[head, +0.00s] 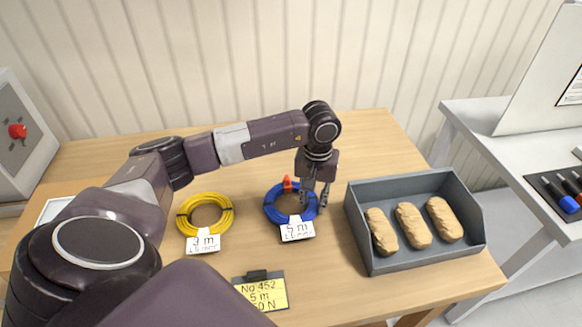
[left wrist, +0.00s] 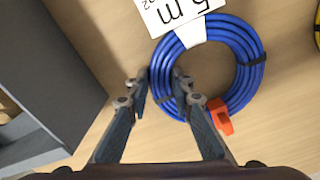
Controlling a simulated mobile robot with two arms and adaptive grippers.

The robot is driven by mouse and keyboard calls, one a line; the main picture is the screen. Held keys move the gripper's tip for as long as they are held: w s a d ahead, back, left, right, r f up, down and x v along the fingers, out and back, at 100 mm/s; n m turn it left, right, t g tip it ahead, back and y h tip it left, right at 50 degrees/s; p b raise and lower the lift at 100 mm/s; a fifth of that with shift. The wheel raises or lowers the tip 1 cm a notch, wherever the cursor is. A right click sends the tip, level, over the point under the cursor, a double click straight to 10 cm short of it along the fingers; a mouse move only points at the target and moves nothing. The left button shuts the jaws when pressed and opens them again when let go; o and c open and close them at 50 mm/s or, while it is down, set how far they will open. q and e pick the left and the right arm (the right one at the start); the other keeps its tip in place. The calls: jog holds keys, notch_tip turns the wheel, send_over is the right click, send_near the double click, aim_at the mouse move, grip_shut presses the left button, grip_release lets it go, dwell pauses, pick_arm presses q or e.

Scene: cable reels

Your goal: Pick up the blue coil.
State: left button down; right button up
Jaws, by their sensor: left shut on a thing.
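The blue coil (head: 272,210) lies on the wooden table with a white "5 m" tag (head: 297,231) at its near side and an orange piece (head: 287,184) at its far side. My left gripper (head: 317,203) points down at the coil's right side. In the left wrist view, its two fingers (left wrist: 160,84) straddle the band of the blue coil (left wrist: 243,70), one finger outside and one in the hole. It is shut on the band. The orange piece (left wrist: 220,117) is beside the inner finger. My right gripper is not in view.
A yellow coil (head: 184,224) with a "3 m" tag lies to the left. A grey tray (head: 413,260) with three tan lumpy pieces stands close on the right. A yellow card (head: 264,294) is in front. A cabinet with a red knob (head: 17,131) stands at left.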

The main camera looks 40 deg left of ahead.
pick_arm(q)
jog(key=shift+r, duration=0.15)
dwell(0.3)
jog(key=shift+w+r, duration=0.1)
jog(key=shift+r, duration=0.4)
notch_tip(320, 180, up, 19)
jog(key=b, duration=0.2)
jog(key=shift+f, duration=0.1)
